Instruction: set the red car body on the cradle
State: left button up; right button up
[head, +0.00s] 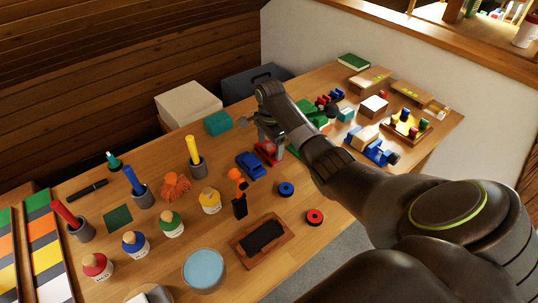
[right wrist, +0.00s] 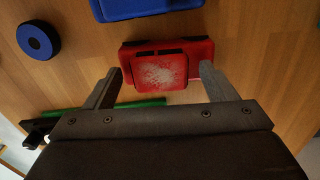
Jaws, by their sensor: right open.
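The red car body (head: 268,150) lies on the table near the middle of the head view, partly hidden by my right gripper (head: 272,137). In the right wrist view the red car body (right wrist: 160,66) has a pale, speckled patch on top. My right gripper (right wrist: 160,80) is open, with one finger on each side of the red body. A gap shows at the fingertips, and I cannot tell how high they are above the table. I cannot tell for sure which thing is the cradle. My left gripper is not in view.
A blue car body (head: 251,165) lies close to the left of the red one. A green toy (head: 313,112) stands behind my right wrist. A blue ring (head: 286,188), a red ring (head: 315,217) and a dark tray (head: 263,240) lie nearer. Bottles and cups fill the left side.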

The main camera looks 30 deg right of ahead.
jog(key=shift+r, duration=0.1)
jog(key=c, duration=1.1)
jog(key=shift+r, duration=0.1)
